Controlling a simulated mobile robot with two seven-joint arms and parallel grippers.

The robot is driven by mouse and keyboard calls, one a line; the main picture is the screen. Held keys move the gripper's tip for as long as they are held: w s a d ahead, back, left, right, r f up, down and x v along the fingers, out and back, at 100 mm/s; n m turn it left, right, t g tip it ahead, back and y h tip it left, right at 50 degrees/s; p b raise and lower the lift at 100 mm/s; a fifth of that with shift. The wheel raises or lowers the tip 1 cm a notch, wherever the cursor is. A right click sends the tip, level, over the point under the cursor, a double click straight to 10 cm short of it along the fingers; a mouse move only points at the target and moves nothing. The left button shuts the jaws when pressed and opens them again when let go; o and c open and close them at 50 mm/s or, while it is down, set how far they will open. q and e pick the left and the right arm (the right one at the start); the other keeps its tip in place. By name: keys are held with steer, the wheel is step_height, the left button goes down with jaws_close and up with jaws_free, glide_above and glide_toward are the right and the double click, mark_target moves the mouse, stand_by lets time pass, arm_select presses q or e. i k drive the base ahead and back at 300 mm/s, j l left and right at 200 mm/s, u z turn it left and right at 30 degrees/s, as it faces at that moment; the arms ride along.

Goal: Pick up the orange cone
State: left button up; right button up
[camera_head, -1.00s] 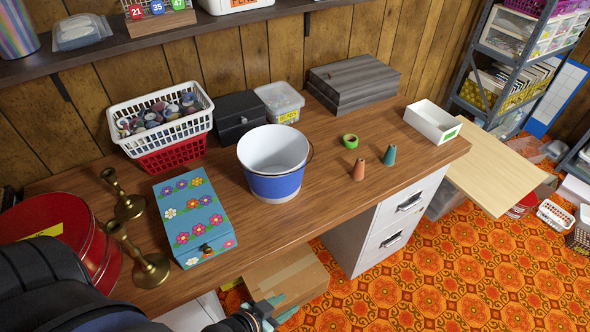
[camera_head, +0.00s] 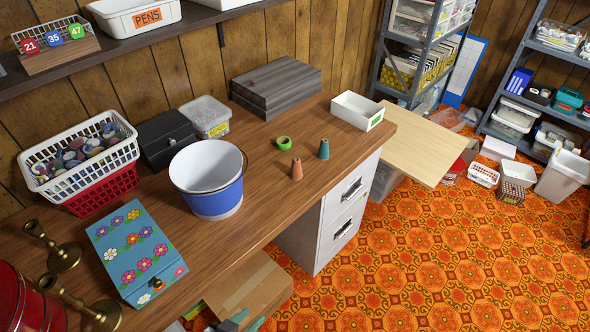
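The orange cone (camera_head: 297,170) stands upright on the wooden table (camera_head: 262,205), near its front edge and left of the white drawer unit. A teal cone (camera_head: 323,150) stands just to its right, apart from it. A green tape ring (camera_head: 283,143) lies behind the orange cone. My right gripper is not in view.
A blue and white bucket (camera_head: 215,200) stands left of the cone, with a flowered blue box (camera_head: 136,252) farther left. A white open tray (camera_head: 357,111) is at the table's right end. A cardboard box (camera_head: 250,288) is below the front edge.

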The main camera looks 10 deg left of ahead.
mark_target(296, 175)
steer(key=u, duration=1)
steer(key=i+l+u, duration=0.1)
steer(key=l+u, duration=0.25)
steer(key=u, duration=0.15)
steer(key=l+u, duration=0.45)
steer(key=k+l+u, duration=0.1)
steer(key=l+u, duration=0.35)
steer(key=l, duration=0.35)
